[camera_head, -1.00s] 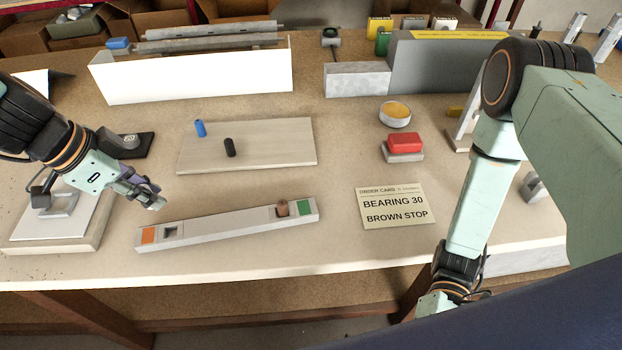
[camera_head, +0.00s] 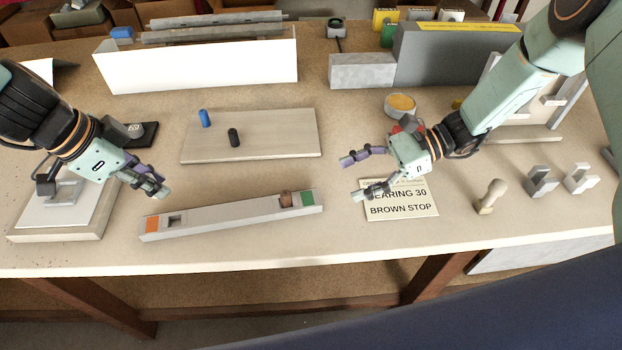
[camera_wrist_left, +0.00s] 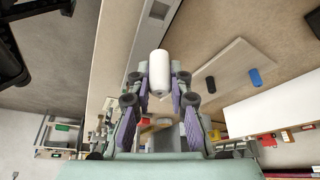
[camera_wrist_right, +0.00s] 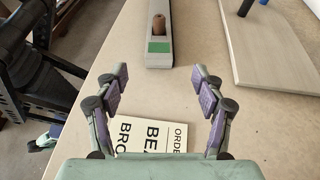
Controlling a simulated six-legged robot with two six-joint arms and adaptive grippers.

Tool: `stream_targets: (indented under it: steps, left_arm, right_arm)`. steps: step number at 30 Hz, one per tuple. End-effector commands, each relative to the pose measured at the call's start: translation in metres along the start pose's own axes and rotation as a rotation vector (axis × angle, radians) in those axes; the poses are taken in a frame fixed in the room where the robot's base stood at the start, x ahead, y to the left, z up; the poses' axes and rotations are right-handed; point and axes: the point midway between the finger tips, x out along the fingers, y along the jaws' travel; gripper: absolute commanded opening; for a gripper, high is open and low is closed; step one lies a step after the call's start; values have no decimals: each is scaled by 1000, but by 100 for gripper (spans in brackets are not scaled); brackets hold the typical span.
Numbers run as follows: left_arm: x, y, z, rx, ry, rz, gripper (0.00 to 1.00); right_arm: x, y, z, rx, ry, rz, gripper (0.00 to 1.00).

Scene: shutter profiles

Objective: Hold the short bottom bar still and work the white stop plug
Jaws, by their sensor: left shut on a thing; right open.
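The short bottom bar (camera_head: 235,215) lies on the table, with an orange patch and an empty square socket at its left end and a green patch at its right end. A brown stop plug (camera_head: 285,199) stands in it beside the green patch. My left gripper (camera_head: 156,187) is above and just behind the orange end. It is shut on the white stop plug (camera_wrist_left: 159,72), clear in the left wrist view; the plug is hard to make out in the head view. My right gripper (camera_head: 355,177) is open and empty, right of the green end, over the order card (camera_head: 405,209).
A pale board (camera_head: 270,145) with a blue peg (camera_head: 205,118) and a black peg (camera_head: 233,137) lies behind the bar. A stamp-like wooden piece (camera_head: 490,197) and grey brackets (camera_head: 541,181) stand at the right. Table in front of the bar is clear.

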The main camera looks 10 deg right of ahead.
Motion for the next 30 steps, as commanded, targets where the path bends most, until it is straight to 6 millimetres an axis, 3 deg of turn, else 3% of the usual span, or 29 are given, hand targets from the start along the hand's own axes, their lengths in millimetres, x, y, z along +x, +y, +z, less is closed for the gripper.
stream_targets:
  steps: [18,24,30]
  left_arm:
    - [0,0,0,0,0,0,2]
    - [0,0,0,0,0,0,2]
    - [0,0,0,0,0,0,2]
  right_arm:
    - [97,3,-1,-1,2,8,69]
    - [113,2,-1,-2,1,6,69]
    - [117,2,-1,-2,1,5,69]
